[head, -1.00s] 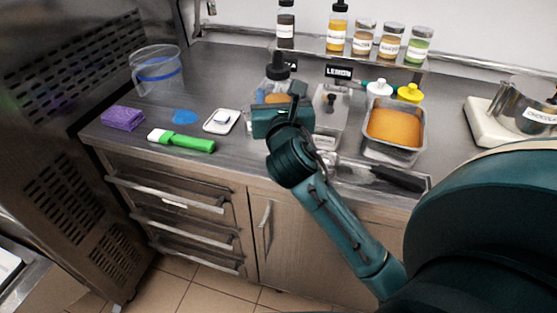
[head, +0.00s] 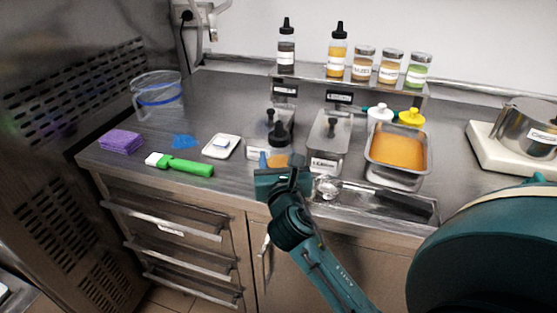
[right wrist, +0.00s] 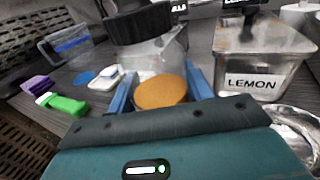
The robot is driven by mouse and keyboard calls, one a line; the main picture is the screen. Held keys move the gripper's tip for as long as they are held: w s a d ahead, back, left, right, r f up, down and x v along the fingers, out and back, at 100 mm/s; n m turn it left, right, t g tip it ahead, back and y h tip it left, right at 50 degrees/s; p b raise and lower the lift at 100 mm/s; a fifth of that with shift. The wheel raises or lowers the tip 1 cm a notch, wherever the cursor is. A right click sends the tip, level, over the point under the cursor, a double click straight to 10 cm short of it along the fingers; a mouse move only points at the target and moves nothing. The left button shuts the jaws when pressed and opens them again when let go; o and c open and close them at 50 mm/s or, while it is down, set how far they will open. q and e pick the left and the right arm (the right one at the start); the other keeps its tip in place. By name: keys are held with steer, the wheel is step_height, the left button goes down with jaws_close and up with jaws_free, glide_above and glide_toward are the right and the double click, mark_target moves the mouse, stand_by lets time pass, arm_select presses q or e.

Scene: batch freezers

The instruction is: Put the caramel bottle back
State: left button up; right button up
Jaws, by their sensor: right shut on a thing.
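The caramel bottle has a black cap (head: 279,133) and an orange-brown filling. It is clear-walled and stands between the fingers in the right wrist view (right wrist: 160,92). My right gripper (head: 278,163) is shut on it near the counter's front edge, left of the lemon container (head: 322,165). I cannot tell whether the bottle's base touches the counter. The wall shelf (head: 312,77) holds a dark bottle (head: 286,60) and a yellow bottle (head: 337,58), with a gap between them. My left gripper is not in view.
Several jars, including a green one (head: 418,72), stand right of the yellow bottle. An orange-filled steel pan (head: 372,175), a purple sponge (head: 121,140), a green-handled brush (head: 190,168), a white scale (head: 209,154) and a clear jug (head: 145,88) are on the counter.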

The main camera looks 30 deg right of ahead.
steer(key=o, duration=1.1)
steer(key=shift+f, duration=0.15)
steer(key=shift+s+a, duration=0.1)
steer(key=shift+s, duration=0.1)
steer(key=v, duration=1.1)
steer(key=shift+s+a+r+b, duration=0.15)
steer(key=shift+s+r+b, duration=0.1)
steer(key=shift+b, duration=0.15)
